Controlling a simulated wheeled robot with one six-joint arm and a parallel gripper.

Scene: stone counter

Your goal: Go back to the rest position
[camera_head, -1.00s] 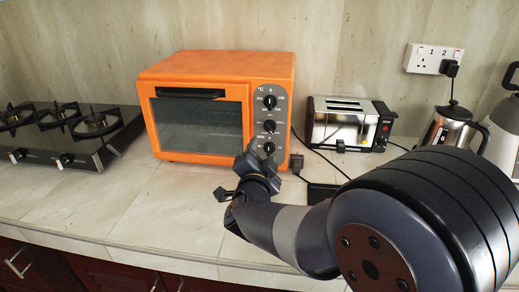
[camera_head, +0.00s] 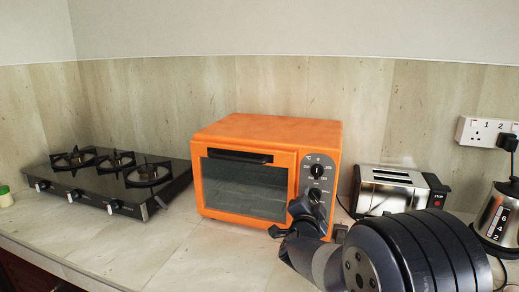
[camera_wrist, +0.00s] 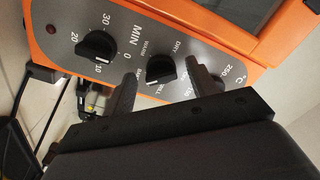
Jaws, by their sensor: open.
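My gripper (camera_head: 287,218) is open and empty in the head view, in front of the lower right part of the orange toaster oven (camera_head: 263,130). In the wrist view its two dark fingers stand apart (camera_wrist: 160,88) before the oven's grey control panel (camera_wrist: 130,50). The timer knob (camera_wrist: 97,45) and the middle knob (camera_wrist: 160,69) show there. No knob is visibly held between the fingers. The oven's glass door (camera_head: 243,188) is shut. My arm hides part of the counter on the right.
A toaster (camera_head: 388,190), a kettle (camera_head: 497,215) and a wall socket (camera_head: 480,133) are at the right. The counter (camera_head: 150,245) before the oven is clear.

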